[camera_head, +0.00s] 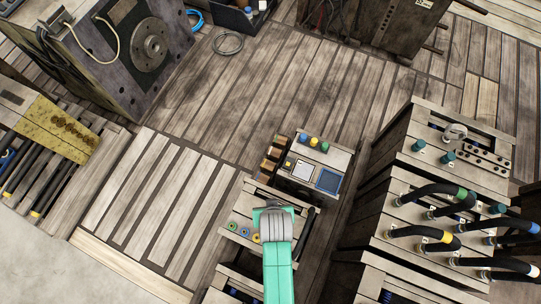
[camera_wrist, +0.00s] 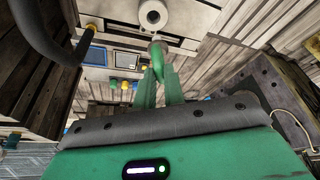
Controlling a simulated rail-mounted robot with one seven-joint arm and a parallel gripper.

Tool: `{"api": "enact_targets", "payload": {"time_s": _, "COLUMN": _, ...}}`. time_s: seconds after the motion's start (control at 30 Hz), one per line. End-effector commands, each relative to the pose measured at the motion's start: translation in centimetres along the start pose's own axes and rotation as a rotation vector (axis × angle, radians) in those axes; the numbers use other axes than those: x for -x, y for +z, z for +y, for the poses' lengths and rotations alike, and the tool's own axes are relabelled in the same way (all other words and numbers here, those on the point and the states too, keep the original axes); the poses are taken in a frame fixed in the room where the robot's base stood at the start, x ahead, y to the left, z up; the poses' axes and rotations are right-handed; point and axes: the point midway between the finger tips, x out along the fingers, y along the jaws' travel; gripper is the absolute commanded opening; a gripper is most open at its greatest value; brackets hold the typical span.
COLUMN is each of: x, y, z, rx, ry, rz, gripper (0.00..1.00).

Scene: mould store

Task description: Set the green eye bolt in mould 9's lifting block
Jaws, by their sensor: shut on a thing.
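My gripper (camera_wrist: 159,72) is shut on a green piece (camera_wrist: 156,54), the green eye bolt by its colour, seen nearly edge-on between the fingertips in the wrist view. Its lower end is not clear. A pale round fitting with a dark centre (camera_wrist: 152,14) lies just beyond it; I cannot tell whether they touch. In the head view my gripper (camera_head: 273,212) is above the small bench, its fingers hidden under the wrist. A pale grey lifting fitting (camera_head: 455,132) sits on top of the wooden-sided block at right; no mould number is readable.
Green (camera_head: 232,226), blue (camera_head: 244,231) and yellow (camera_head: 255,238) rings lie in a row left of my wrist. A control box (camera_head: 326,158) with coloured buttons stands behind. Thick black hoses (camera_head: 430,233) arch from the right-hand block. Floor planks (camera_head: 270,90) behind are clear.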

Motion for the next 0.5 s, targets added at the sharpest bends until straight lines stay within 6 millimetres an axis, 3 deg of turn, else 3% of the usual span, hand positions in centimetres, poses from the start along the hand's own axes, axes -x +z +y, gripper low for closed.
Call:
{"api": "enact_targets", "payload": {"time_s": 0.23, "x": -0.8, "y": 0.3, "z": 0.0, "rx": 0.000, "ry": 0.000, "rz": 0.001, "gripper": 0.00}}
{"api": "enact_targets", "payload": {"time_s": 0.5, "x": -3.4, "y": 1.3, "z": 0.0, "rx": 0.000, "ry": 0.000, "rz": 0.001, "gripper": 0.00}}
